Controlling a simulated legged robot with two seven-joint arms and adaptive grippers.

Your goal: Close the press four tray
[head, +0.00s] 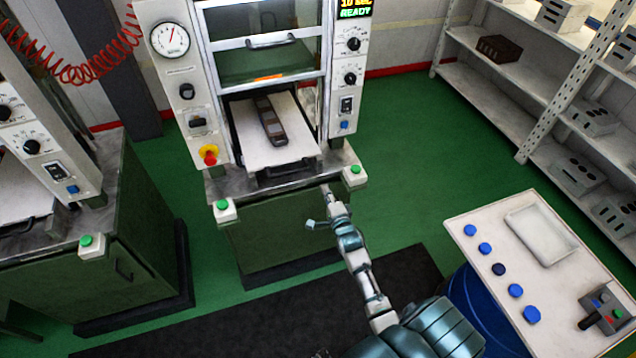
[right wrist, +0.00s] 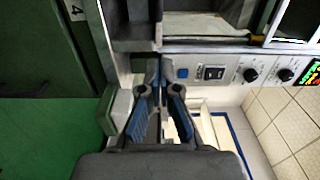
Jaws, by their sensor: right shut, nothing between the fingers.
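The press (head: 265,65) stands upper middle in the head view, on a green cabinet. Its white tray (head: 250,152) sticks out at the front, with a dark elongated mould (head: 270,122) lying on it. A dark handle (head: 287,170) is on the tray's front edge. My right gripper (head: 327,192) is shut and empty, just right of and below the handle, by the press's front ledge. In the right wrist view the gripper (right wrist: 161,68) has its fingers together close to the press front; contact is unclear. My left gripper is out of view.
Green buttons (head: 355,176) sit at the ledge's front corners. A second press (head: 40,140) stands at left. A white table (head: 510,250) with blue buttons and a shallow tray (head: 541,236) is at lower right. Grey shelves (head: 545,90) stand at right. Green floor between is clear.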

